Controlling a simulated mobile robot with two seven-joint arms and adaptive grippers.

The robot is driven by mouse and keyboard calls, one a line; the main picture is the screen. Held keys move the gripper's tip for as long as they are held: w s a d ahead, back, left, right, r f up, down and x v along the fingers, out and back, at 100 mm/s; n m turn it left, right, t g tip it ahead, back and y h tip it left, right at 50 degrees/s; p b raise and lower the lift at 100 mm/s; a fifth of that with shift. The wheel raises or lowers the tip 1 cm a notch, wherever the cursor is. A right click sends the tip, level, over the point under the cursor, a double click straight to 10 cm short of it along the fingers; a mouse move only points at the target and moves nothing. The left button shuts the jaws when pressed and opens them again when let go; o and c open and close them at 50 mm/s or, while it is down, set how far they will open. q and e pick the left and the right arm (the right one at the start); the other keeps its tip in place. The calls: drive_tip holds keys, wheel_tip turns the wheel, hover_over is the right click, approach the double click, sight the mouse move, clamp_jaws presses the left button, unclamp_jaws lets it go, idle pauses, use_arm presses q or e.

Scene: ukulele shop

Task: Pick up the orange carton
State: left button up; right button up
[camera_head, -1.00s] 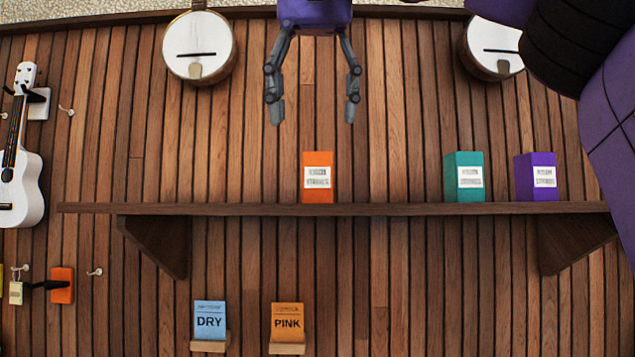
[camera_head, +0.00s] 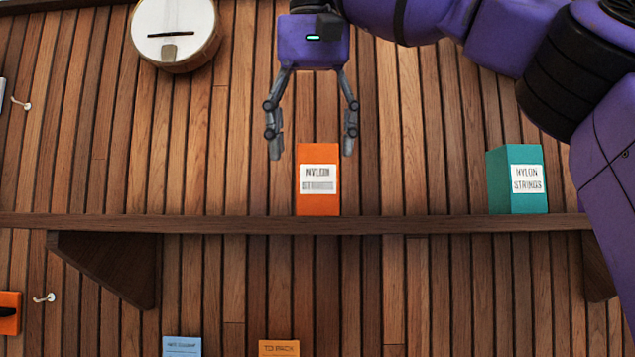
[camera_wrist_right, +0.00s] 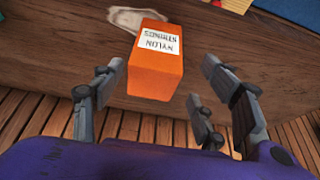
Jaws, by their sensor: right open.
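The orange carton (camera_head: 318,207), with a white "NYLON STRINGS" label, stands upright on the wooden wall shelf (camera_head: 400,225). My right gripper (camera_head: 312,151) is open and empty, fingers pointing down. In the head view its fingertips reach about the level of the carton's top, one to each side of it. In the right wrist view the orange carton (camera_wrist_right: 155,78) appears ahead, toward the left fingers, and the right gripper (camera_wrist_right: 165,100) has nothing between its fingers. My left gripper is not in view.
A teal carton (camera_head: 520,200) stands on the shelf to the right, with clear shelf between. A banjo (camera_head: 175,32) hangs at upper left. Blue (camera_head: 182,347) and orange (camera_head: 279,348) packets sit below the shelf.

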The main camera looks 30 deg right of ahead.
sight(317, 175)
drive_tip(key=x, duration=0.4)
drive_tip(key=shift+s+d+f, duration=0.2)
drive_tip(key=shift+s+d, duration=0.05)
drive_tip(key=shift+d, duration=0.1)
drive_tip(key=shift+w+d+f, duration=0.15)
drive_tip(key=shift+w+f, duration=0.1)
drive_tip(key=shift+f, duration=0.2)
drive_tip(key=shift+s, duration=0.1)
drive_tip(key=shift+c, duration=0.8)
drive_tip(key=c, duration=1.1)
